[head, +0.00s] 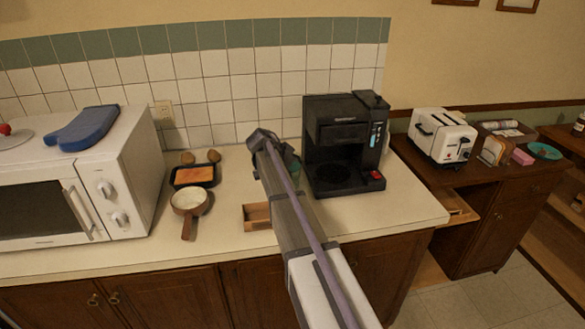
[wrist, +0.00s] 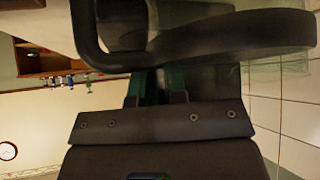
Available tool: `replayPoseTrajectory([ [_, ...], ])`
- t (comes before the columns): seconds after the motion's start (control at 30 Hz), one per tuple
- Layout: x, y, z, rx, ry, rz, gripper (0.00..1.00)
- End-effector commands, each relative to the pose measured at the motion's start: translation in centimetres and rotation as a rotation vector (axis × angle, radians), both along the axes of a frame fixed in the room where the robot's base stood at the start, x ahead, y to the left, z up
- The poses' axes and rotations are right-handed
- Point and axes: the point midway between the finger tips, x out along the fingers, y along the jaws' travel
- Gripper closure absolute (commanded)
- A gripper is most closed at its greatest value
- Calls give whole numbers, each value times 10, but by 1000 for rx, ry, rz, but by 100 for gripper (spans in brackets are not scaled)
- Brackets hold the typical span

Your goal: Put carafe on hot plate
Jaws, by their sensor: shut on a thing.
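The black coffee maker (head: 342,135) stands on the counter against the tiled wall. Its round dark hot plate (head: 340,178) is bare in the head view. My gripper (wrist: 158,88) is shut on the carafe (wrist: 225,38), on its dark handle part, which fills the top of the wrist view. In the head view my arm's end is just left of the coffee maker. It hides most of the carafe there, so I cannot tell its tilt or its height above the counter.
A white microwave (head: 75,190) with a blue mitt on top stands at the left. A small pan (head: 189,202) and a dark baking dish (head: 195,175) sit beside it. A wooden tray (head: 256,216) lies near my arm. A toaster (head: 442,136) is on the right cabinet.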

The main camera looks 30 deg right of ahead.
Motion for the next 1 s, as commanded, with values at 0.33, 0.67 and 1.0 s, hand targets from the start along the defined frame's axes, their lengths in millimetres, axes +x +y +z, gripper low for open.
replayPoseTrajectory([
  [0.33, 0, 0, -2, 0, 0, 0, 62],
  [0.67, -1, 6, 13, 0, 0, 1, 62],
  [1.0, -5, 64, 80, 0, 0, 3, 62],
])
